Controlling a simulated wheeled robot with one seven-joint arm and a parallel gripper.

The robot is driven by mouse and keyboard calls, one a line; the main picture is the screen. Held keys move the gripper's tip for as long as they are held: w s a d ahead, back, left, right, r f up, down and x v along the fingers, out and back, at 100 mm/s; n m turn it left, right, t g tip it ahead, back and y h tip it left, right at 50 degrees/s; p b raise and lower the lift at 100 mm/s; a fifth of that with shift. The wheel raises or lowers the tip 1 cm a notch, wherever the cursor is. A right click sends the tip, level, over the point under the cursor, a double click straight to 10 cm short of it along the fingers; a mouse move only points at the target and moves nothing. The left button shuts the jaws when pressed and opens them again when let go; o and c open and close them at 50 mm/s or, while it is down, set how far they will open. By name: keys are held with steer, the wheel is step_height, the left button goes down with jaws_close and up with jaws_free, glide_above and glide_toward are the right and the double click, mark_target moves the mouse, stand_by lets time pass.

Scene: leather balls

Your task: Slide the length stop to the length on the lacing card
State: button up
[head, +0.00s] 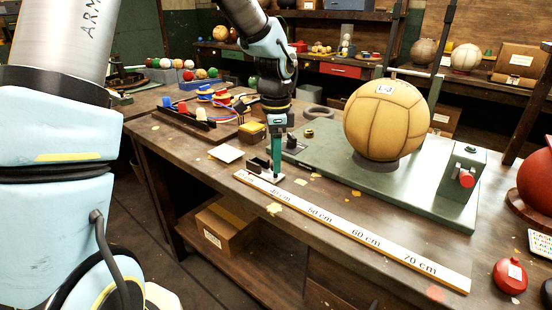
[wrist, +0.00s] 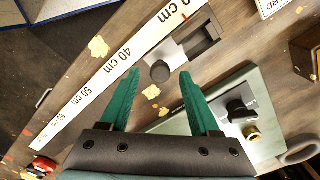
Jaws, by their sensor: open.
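The length stop (wrist: 204,38) is a dark block on a grey metal plate with a round dark knob (wrist: 160,73), beside the ruler between the 30 and 40 cm marks. It also shows in the head view (head: 259,163), partly hidden by my gripper. The pale ruler (head: 365,238) runs along the table's front edge. My gripper (wrist: 160,74) has open green fingers, and the knob appears between their tips; I cannot tell how low they reach. My gripper in the head view (head: 277,165) points down. A white card (wrist: 278,7) is cut off at the wrist view's top right; its length is unreadable.
A green board (head: 400,185) with a yellow leather ball (head: 386,120) stands right of my gripper.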

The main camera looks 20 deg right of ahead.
steer(key=shift+f, duration=0.55)
jaws_close()
stand_by(1.1)
